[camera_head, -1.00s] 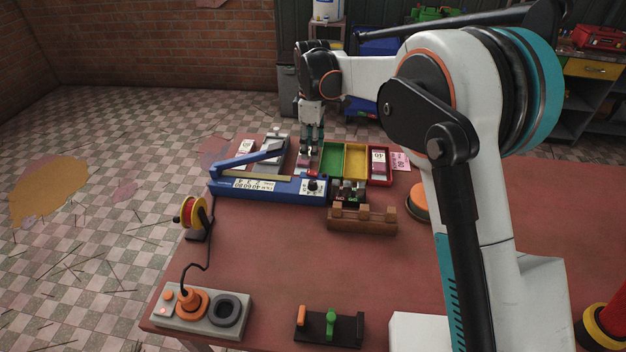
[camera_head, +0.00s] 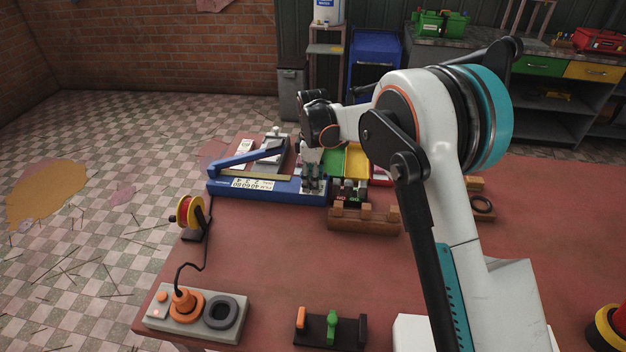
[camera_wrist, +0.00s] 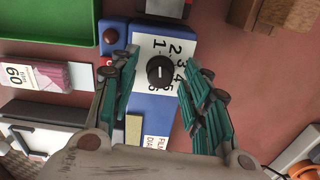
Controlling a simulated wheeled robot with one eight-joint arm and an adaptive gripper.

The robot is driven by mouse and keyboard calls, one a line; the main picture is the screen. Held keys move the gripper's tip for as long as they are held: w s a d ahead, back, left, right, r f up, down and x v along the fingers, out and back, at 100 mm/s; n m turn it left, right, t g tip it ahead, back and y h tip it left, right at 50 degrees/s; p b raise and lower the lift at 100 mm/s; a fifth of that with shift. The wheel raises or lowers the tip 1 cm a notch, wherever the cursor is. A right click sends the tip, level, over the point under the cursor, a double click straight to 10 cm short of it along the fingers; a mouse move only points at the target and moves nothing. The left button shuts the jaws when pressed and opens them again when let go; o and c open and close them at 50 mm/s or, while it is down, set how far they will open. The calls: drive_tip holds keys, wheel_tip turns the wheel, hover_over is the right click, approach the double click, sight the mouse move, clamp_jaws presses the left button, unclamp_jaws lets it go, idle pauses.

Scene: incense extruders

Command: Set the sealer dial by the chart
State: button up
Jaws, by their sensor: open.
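The blue sealer (camera_head: 225,187) stands at the table's far left, its arm raised at a slant. Its chart (camera_head: 253,184) is a white label on the front with rows for film and dial; 40, 60 and 80 are legible, the dial row less surely. In the wrist view the black round dial (camera_wrist: 160,71) sits on a white numbered plate (camera_wrist: 150,45), with a short pale mark on its top; I cannot tell which number it points to. My gripper (camera_wrist: 158,78) is open, its fingers either side of the dial, contact unclear. In the head view my gripper (camera_head: 313,182) hides the dial.
A pack marked 60 (camera_wrist: 35,75) lies near the sealer. Green (camera_head: 334,160) and yellow (camera_head: 357,160) bins stand behind it. A wooden rack (camera_head: 362,222) is close on the right. The middle table is clear.

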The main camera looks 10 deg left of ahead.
clamp_jaws()
drive_tip(key=shift+m, duration=0.3)
drive_tip(key=m, duration=0.3)
drive_tip(key=shift+m+p, duration=0.3)
drive_tip(key=shift+m, duration=0.1)
drive_tip(key=m, duration=0.3)
drive_tip(key=shift+m, duration=0.3)
drive_tip(key=m, duration=0.3)
drive_tip(key=shift+m+p, duration=0.3)
drive_tip(key=shift+m, duration=2)
